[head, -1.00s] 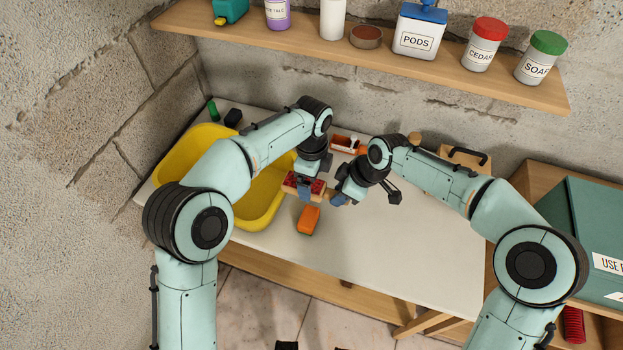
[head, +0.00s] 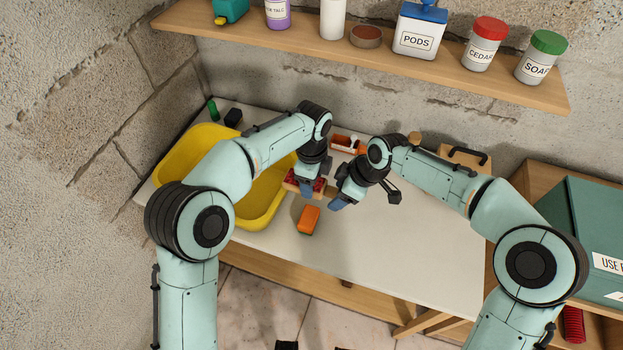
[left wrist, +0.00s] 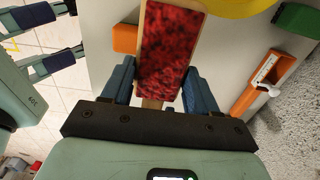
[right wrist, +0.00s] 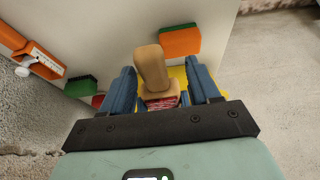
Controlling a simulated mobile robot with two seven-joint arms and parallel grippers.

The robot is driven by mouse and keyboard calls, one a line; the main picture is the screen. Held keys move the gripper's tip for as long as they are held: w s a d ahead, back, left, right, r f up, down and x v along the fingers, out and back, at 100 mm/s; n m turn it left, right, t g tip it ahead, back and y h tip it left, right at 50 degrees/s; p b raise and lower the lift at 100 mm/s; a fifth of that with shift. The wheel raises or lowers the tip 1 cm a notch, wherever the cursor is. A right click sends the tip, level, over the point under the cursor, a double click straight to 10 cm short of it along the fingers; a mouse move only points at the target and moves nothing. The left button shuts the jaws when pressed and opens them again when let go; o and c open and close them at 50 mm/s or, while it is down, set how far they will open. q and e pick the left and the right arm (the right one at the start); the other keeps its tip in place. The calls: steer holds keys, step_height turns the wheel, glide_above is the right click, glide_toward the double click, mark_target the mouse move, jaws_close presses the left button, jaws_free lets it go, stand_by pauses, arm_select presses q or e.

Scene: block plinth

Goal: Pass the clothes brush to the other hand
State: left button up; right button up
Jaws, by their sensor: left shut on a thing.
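The clothes brush (head: 291,187) has a wooden body, a red bristle face and a wooden handle. My left gripper (head: 310,188) is shut on it above the white table. In the left wrist view the red bristle face (left wrist: 170,50) shows between the left fingers (left wrist: 160,92). My right gripper (head: 343,203) is close on the right, at the handle end. In the right wrist view the handle (right wrist: 151,68) stands between the spread right fingers (right wrist: 163,90), with gaps at its sides. The far part of the brush is hidden there.
A yellow tub (head: 262,215) is at the left of the white table (head: 400,245). An orange block (head: 309,220) lies in front of the brush. The table's front right is clear. A shelf (head: 380,62) holds jars above.

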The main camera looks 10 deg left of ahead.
steer(key=v, duration=1.2)
steer(key=s+a+f+m+g+y, duration=0.1)
steer(key=s+a+f+m+g, duration=0.25)
steer(key=s+f, duration=0.8)
steer(key=s+a+f+m+g+y, duration=0.1)
steer(key=s+a+f+m+g, duration=0.3)
steer(key=s+f, duration=0.8)
steer(key=s+d+f+m+t+h, duration=0.1)
steer(key=s+d+f+m+t, duration=0.1)
steer(key=d+f+m, duration=0.4)
steer(key=s+d+f+m+t+h, duration=0.1)
steer(key=s+d+f+m+t, duration=0.2)
steer(key=d+f, duration=0.4)
step_height(320, 180, down, 7)
steer(key=s+m, duration=0.1)
steer(key=m, duration=0.1)
steer(key=shift+m+h, duration=0.35)
steer(key=shift+h, duration=0.05)
